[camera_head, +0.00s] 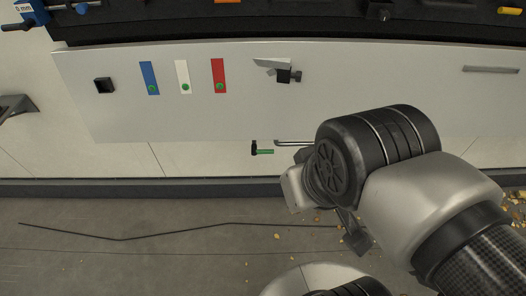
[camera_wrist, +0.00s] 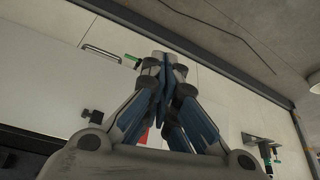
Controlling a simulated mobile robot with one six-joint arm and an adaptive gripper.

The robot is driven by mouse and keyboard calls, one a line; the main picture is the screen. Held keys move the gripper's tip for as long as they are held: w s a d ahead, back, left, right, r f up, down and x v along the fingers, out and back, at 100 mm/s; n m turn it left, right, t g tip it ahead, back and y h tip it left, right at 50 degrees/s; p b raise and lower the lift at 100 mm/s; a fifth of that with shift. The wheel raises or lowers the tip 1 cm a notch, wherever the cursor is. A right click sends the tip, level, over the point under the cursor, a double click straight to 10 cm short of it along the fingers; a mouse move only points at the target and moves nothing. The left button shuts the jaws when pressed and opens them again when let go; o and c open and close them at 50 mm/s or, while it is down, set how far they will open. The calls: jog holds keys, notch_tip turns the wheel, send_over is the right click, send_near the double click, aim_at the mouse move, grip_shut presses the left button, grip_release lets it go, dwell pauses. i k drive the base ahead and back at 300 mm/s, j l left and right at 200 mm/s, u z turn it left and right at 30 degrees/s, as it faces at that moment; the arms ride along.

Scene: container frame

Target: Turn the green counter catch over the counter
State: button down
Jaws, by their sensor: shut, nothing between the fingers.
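The green catch (camera_head: 264,151) is a small green bar lying level, with a black block at its left end. It sits on the pale wall just below the lower edge of the grey panel. In the wrist view a green piece, likely this catch (camera_wrist: 132,57), shows just left of my fingertips, partly covered by them. My gripper (camera_wrist: 163,62) is shut and empty, its fingers pointing to the top of that view. I cannot tell whether it touches the catch. In the head view my arm hides most of the gripper.
The grey panel (camera_head: 120,120) carries blue (camera_head: 149,72), white (camera_head: 182,73) and red (camera_head: 218,70) plates with green dots, and a black latch (camera_head: 284,75). A metal bar handle (camera_head: 293,143) lies right of the catch. Wall left of the catch is clear.

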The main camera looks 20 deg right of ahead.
aim_at(255, 151)
jog(key=i+j+z, duration=0.1)
jog(key=i+j, duration=0.85)
